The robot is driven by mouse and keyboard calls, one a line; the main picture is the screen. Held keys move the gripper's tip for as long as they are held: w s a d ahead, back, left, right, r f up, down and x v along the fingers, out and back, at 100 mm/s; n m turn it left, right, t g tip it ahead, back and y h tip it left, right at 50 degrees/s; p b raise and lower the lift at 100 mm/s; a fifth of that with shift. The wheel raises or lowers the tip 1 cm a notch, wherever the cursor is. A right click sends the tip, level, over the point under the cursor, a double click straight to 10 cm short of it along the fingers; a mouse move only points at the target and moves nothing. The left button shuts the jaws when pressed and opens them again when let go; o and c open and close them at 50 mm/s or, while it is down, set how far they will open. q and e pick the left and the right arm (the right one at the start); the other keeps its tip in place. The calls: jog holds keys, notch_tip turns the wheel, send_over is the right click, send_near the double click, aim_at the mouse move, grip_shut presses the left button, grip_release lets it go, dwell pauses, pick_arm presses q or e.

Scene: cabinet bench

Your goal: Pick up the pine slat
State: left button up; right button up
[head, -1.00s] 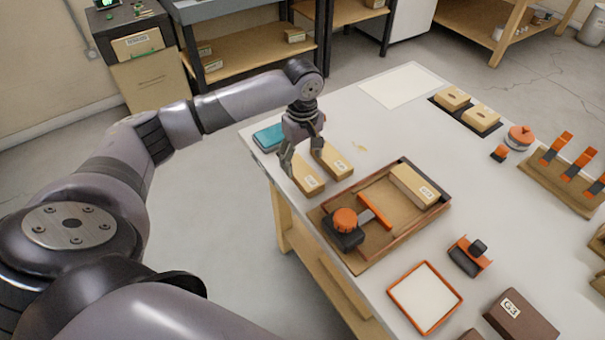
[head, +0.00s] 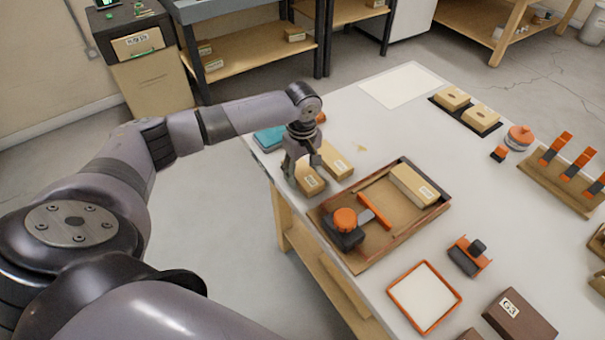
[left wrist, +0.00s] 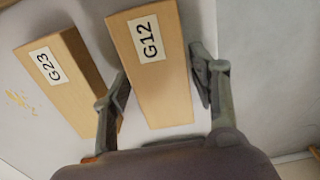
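Two light wooden slats lie side by side near the table's left edge. One slat, labelled G12 in the left wrist view (left wrist: 158,92), is under my left gripper; in the head view its near end (head: 311,184) shows. The other slat (head: 338,163), labelled G23 (left wrist: 62,75), lies just beside it. My left gripper (head: 302,166) points down with its fingers apart. In the left wrist view the fingers (left wrist: 153,95) stand on either side of the G12 slat, with a gap visible on the right. My right gripper is out of view.
A wooden tray (head: 374,251) to the right holds another light block (head: 413,184) and an orange-knobbed tool (head: 345,222). A teal item (head: 270,138) lies behind the gripper. An orange-rimmed square (head: 425,297) is in front. The table (head: 350,122) is mostly clear towards the back.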

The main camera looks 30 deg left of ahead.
pick_arm(q)
jog(key=c, duration=0.9)
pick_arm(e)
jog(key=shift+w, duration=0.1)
pick_arm(q)
jog(key=shift+o, duration=0.2)
jog(key=shift+r, duration=0.15)
